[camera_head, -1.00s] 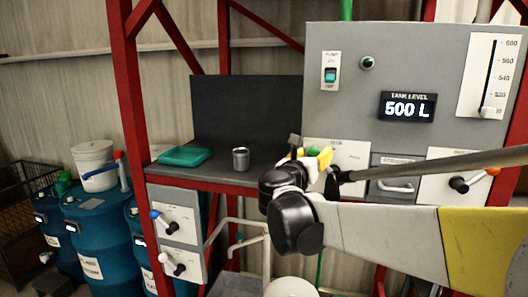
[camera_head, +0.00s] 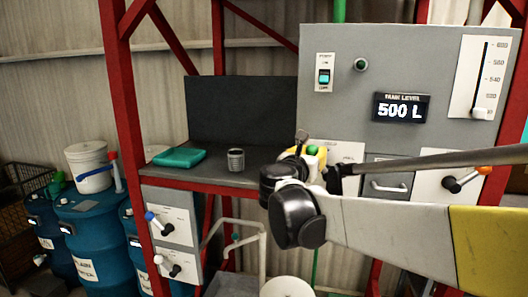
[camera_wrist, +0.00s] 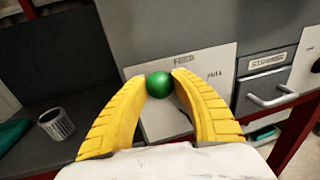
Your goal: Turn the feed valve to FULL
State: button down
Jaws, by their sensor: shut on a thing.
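The feed valve's green ball knob (camera_wrist: 159,85) is between the two yellow fingers of my gripper (camera_wrist: 159,76), which is shut on it. Its white plate (camera_wrist: 215,85) reads FEED at the top and FULL to the right of the knob. The valve's lever is hidden behind the knob and fingers. In the head view the green knob (camera_head: 312,150) shows just above my yellow fingers, and my arm covers part of the plate (camera_head: 346,153).
A drawer marked STRAINER (camera_wrist: 268,85) with a bar handle is right of the plate. An orange-tipped valve (camera_head: 465,180) is further right. The tank display (camera_head: 401,108) reads 500 L.

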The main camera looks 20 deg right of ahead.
aim_at(351, 156)
jog(key=d+m, duration=0.1)
jog(key=s+d+r+m+p, duration=0.1)
jog(key=m, duration=0.1)
jog(key=shift+s+d+r+y, duration=0.15)
jog(key=shift+s+y, duration=0.1)
jog(key=shift+y, duration=0.15)
jog(key=s+d+m, duration=0.1)
jog(key=m, duration=0.1)
jog(key=s+d+m+y, duration=0.1)
jog(key=m, duration=0.1)
jog(key=shift+d+r, duration=0.1)
jog(key=shift+d, duration=0.25)
jog(key=d+m, duration=0.1)
jog(key=s+d+m, duration=0.1)
jog(key=m, duration=0.1)
jog(key=shift+s+f+y, duration=0.15)
jog(key=shift+f+y, duration=0.25)
jog(key=shift+s+d+f+m+t+y+b, duration=0.15)
jog(key=shift+s+d+f+m+y+b, duration=0.25)
jog(key=shift+m, duration=0.5)
jog(key=shift+s+d+f+m+t+y+b, duration=0.15)
jog(key=shift+s+d+f+m, duration=0.1)
jog(key=shift+d+f+m, duration=0.5)
jog(key=shift+a+r+m, duration=0.1)
jog(key=shift+r+m, duration=0.15)
jog(key=c, duration=1)
grip_release()
